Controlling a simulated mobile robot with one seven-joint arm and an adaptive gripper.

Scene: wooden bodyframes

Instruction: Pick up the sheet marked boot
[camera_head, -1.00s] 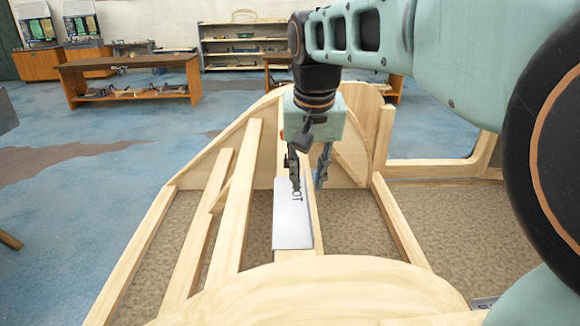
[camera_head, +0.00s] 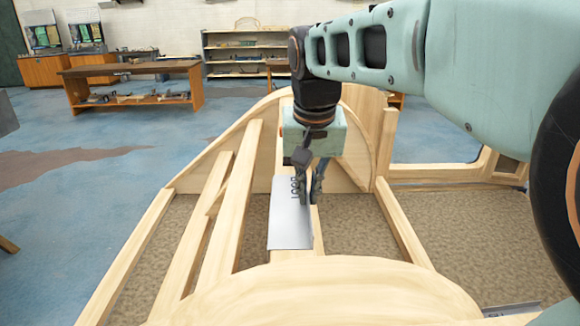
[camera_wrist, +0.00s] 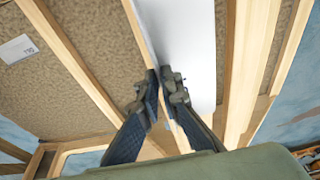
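The sheet marked boot (camera_head: 289,225) is a pale, grey-white rectangular sheet lying lengthwise along a wooden slat in the frame. Its dark lettering near the far end is partly covered by my gripper. My gripper (camera_head: 310,192) points down at the sheet's far right edge. In the wrist view the sheet (camera_wrist: 190,45) runs up from between my fingers, with a narrow grey strip along its left side. My gripper (camera_wrist: 160,82) has its fingertips close together on that edge, with only a thin gap between them. The exact contact is partly hidden by the fingers.
Wooden slats (camera_head: 233,205) run beside the sheet, and a curved wooden panel (camera_head: 330,295) stands in front. Another marked sheet (camera_head: 511,310) shows at the lower right. A small white marked piece (camera_wrist: 18,48) lies on the brown surface. Benches (camera_head: 132,82) stand far behind.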

